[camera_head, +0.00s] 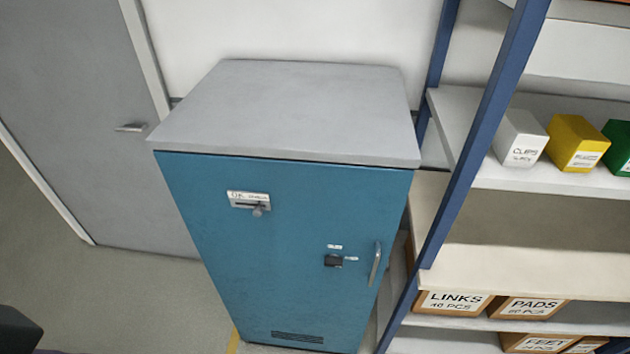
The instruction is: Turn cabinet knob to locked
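The blue cabinet (270,230) with a grey top stands in the middle of the view, its door shut. A small dark knob (333,261) sits on the right part of its front, with a small white label above it and another to its right. The labels are too small to read, and I cannot tell which one the knob points at. A vertical metal handle (375,263) is right of the knob. A silver plate with a slider or lever (249,201) is at the upper left of the front.
A shelf rack with blue posts (480,140) stands close on the right, holding a white bin (520,139), a yellow bin (575,143) and labelled cardboard boxes (453,302). A grey door (80,110) is at the left. The floor (130,290) left of the cabinet is clear.

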